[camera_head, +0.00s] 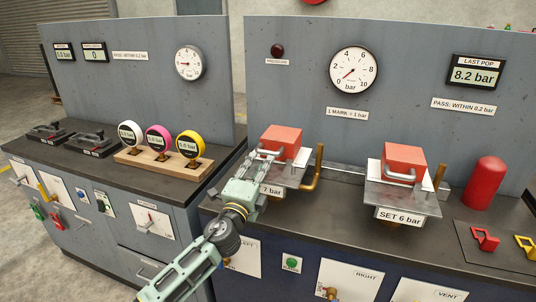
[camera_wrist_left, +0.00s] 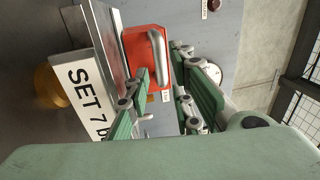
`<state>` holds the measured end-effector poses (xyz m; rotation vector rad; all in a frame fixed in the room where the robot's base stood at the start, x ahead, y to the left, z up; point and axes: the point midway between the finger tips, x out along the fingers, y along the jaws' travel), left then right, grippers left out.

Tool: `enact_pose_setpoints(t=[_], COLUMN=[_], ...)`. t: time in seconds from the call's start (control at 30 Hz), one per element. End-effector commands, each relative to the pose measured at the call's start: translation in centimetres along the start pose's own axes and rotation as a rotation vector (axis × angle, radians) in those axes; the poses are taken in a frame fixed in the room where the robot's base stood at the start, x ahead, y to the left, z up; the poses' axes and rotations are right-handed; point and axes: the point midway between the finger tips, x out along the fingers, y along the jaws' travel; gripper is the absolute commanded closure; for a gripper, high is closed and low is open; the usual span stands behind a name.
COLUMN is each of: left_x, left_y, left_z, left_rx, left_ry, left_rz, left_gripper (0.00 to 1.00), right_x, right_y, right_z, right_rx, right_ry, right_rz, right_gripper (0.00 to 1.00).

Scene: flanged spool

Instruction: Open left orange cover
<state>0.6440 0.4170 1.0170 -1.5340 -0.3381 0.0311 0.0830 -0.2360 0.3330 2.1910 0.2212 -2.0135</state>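The left orange cover (camera_head: 282,141) is a red-orange box on a metal stand above a "7 bar" sign. It looks closed. In the left wrist view the cover (camera_wrist_left: 136,42) has a grey bar handle (camera_wrist_left: 157,58) on its front. My left gripper (camera_head: 268,156) is right in front of this cover and hides much of its handle in the head view. In the wrist view its two green fingers (camera_wrist_left: 166,78) are apart, with the handle between or just ahead of their tips. I cannot tell whether they touch it. My right gripper is not in view.
A second orange cover (camera_head: 404,158) with a handle stands on the right over a "SET 6 bar" sign (camera_head: 400,216). A brass post (camera_head: 318,168) rises right beside the left stand. A red cylinder (camera_head: 484,183) is farther right. Round gauges on a wooden block (camera_head: 165,167) stand left.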

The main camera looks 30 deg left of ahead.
Motion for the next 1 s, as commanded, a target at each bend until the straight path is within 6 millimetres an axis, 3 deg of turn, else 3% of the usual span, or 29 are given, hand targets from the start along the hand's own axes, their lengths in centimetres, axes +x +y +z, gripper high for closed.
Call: enact_pose_setpoints(t=[0.2, 0.4, 0.77, 1.0], left_x=[3.7, 5.9, 6.4, 6.4], left_y=[-0.3, -0.1, 0.0, 0.0], left_z=[0.0, 0.0, 0.0, 0.0], left_rx=[0.000, 0.000, 0.000, 0.000], left_ry=[-0.001, -0.001, 0.001, 0.001], left_rz=[-0.002, 0.000, 0.001, 0.001], left_gripper=[0.78, 0.78, 0.78, 0.99], right_x=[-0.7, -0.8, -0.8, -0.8], right_y=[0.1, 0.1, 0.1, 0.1], right_z=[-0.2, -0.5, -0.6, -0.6], right_rx=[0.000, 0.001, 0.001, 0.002], right_ry=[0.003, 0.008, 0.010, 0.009], right_rz=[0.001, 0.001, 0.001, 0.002], right_gripper=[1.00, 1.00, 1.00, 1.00])
